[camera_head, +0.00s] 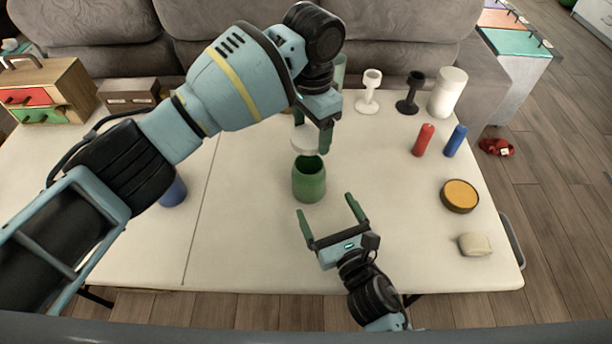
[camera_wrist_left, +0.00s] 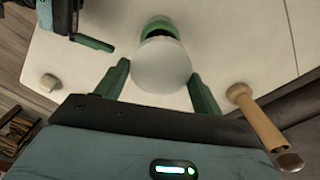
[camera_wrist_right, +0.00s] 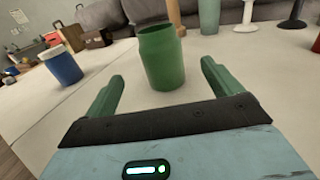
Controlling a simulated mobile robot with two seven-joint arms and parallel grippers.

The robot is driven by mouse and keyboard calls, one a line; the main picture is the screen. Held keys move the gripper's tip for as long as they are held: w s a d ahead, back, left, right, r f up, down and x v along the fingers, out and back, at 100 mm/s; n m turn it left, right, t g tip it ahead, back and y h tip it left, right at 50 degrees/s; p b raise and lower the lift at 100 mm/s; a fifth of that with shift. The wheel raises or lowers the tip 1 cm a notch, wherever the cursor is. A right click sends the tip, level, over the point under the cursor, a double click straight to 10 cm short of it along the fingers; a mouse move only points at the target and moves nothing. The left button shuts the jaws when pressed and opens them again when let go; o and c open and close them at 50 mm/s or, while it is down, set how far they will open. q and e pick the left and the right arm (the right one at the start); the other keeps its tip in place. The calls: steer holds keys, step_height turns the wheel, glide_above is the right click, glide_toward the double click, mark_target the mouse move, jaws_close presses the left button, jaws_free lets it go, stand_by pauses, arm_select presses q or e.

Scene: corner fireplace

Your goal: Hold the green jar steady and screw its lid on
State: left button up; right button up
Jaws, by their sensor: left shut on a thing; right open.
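The green jar (camera_head: 309,182) stands upright and open on the table; its dark mouth faces up. My left gripper (camera_head: 312,136) is shut on the white round lid (camera_head: 305,142) and holds it above the jar, apart from the rim. In the left wrist view the lid (camera_wrist_left: 161,68) sits between the fingers and hides part of the jar (camera_wrist_left: 160,24). My right gripper (camera_head: 331,215) is open and empty at the near side of the jar. In the right wrist view the jar (camera_wrist_right: 162,60) stands ahead, between the finger directions and not gripped.
White (camera_head: 369,92) and black (camera_head: 410,92) candle holders, a white cylinder (camera_head: 448,92), and red (camera_head: 423,140) and blue (camera_head: 455,141) candles stand back right. An orange-topped round tin (camera_head: 460,196) is at right.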

mark_target(303, 163)
arm_select(q)
steer(key=shift+s, duration=0.1)
arm_select(e)
steer(key=shift+s, duration=0.1)
steer(key=x, duration=1.2)
steer(key=shift+c, duration=0.3)
steer(key=c, duration=1.4)
arm_select(q)
steer(key=shift+f, duration=2.5)
steer(key=shift+f, duration=0.85)
steer(key=shift+f, duration=0.6)
